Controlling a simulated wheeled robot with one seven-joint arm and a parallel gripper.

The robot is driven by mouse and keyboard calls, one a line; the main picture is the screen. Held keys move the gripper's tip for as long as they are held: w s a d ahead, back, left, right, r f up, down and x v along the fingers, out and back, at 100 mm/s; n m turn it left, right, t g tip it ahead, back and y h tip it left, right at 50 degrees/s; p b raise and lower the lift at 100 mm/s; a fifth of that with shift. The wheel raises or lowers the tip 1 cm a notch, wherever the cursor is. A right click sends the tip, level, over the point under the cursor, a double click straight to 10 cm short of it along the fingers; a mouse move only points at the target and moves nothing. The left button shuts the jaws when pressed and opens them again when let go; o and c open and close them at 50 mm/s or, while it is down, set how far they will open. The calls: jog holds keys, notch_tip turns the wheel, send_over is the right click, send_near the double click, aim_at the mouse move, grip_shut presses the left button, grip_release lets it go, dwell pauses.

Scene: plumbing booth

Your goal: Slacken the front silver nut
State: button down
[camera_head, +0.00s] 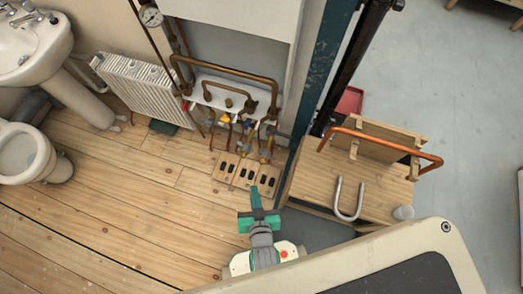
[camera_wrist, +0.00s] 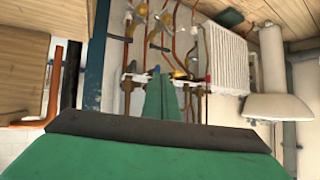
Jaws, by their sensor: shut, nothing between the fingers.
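The copper and brass pipework (camera_head: 232,75) with valves stands against the wall past my gripper. Small fittings (camera_head: 266,152) sit low on its pipes near the floor, some brass and some greyish. Which of them is the front silver nut is too small to tell. My green gripper (camera_head: 256,190) is shut and empty, apart from the pipework, in front of it and above the floor. In the wrist view, its closed fingers (camera_wrist: 162,82) overlap the pipes and hide part of them. Fittings (camera_wrist: 140,12) show beyond at the top of that view.
A white radiator (camera_head: 145,90), a sink (camera_head: 30,50) and a toilet (camera_head: 25,155) stand at left. A blue post (camera_head: 325,60) and a wooden bench (camera_head: 335,185) with a copper pipe (camera_head: 385,143) and a U-shaped pipe (camera_head: 348,200) are at right. Floor at left is clear.

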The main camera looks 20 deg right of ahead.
jog(key=w+d+f+m+g, duration=0.2)
jog(key=w+d+f+g, duration=0.25)
jog(key=w+f, duration=0.6)
jog(key=m+g+y, duration=0.1)
jog(key=m+g, duration=0.1)
jog(key=g, duration=0.1)
send_near(261, 151)
jog(key=shift+w+d+f, duration=0.2)
jog(key=shift+d+f, duration=0.85)
jog(key=shift+f, duration=0.1)
jog(key=shift+w+a+f, duration=0.35)
jog(key=shift+a+f, duration=0.3)
jog(key=shift+f, duration=0.25)
jog(key=shift+w+a+f, duration=0.25)
jog(key=shift+a+f, duration=0.05)
jog(key=shift+f, duration=0.3)
jog(key=shift+d, duration=0.1)
jog(key=shift+a, duration=0.25)
